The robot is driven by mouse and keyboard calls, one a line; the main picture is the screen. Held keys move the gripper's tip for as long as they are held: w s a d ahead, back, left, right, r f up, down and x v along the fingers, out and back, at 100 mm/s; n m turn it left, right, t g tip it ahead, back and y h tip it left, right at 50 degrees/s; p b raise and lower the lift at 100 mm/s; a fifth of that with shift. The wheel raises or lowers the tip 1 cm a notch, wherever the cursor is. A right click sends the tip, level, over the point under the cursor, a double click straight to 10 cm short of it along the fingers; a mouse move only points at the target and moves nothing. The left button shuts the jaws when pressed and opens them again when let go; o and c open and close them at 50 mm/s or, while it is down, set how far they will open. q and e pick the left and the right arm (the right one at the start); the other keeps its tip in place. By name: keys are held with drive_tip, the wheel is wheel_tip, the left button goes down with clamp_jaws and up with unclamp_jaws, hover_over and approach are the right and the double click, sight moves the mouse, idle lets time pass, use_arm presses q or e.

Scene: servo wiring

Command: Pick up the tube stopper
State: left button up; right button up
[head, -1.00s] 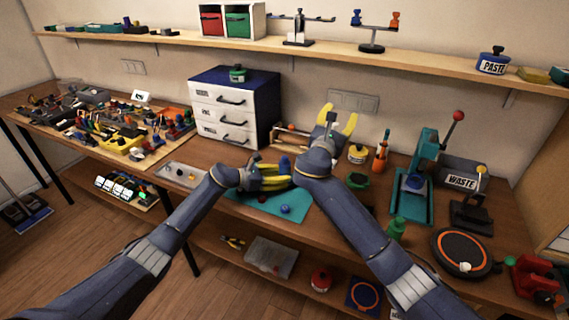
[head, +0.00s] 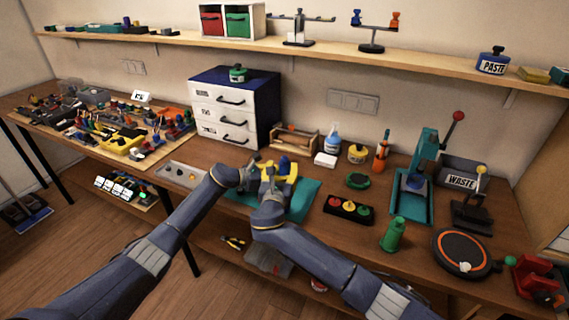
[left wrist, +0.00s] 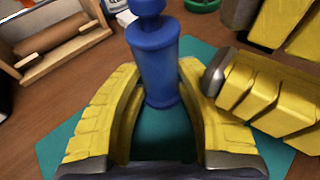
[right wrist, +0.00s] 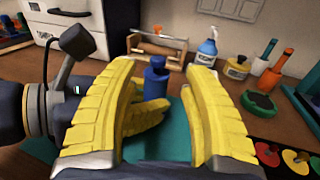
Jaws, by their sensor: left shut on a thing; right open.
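The blue tube (head: 284,162) stands upright over the teal mat (head: 304,199). My left gripper (head: 270,170) is shut on it from the left; the left wrist view shows the tube (left wrist: 157,70) between the yellow fingers. A blue stopper (left wrist: 147,8) tops the tube, partly cut off there; it also shows in the right wrist view (right wrist: 158,62). My right gripper (head: 284,178) is open beside the tube. In the right wrist view its fingers (right wrist: 168,75) spread to either side of the tube and stopper. I cannot tell whether they touch it.
A wooden rack (head: 294,138), a blue-topped bottle (head: 332,142) and a yellow jar (head: 357,153) stand behind. A black block with coloured knobs (head: 348,208) and a green bottle (head: 394,234) are to the right. A white drawer cabinet (head: 222,110) is behind left.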

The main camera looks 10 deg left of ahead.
sight(284, 159)
drive_tip(key=shift+w+a+f, duration=0.1)
drive_tip(key=shift+w, duration=1.65)
drive_tip(key=shift+w+a+f, duration=0.1)
drive_tip(key=shift+w, duration=1.6)
drive_tip(key=c, duration=0.9)
drive_tip(key=shift+c, duration=0.2)
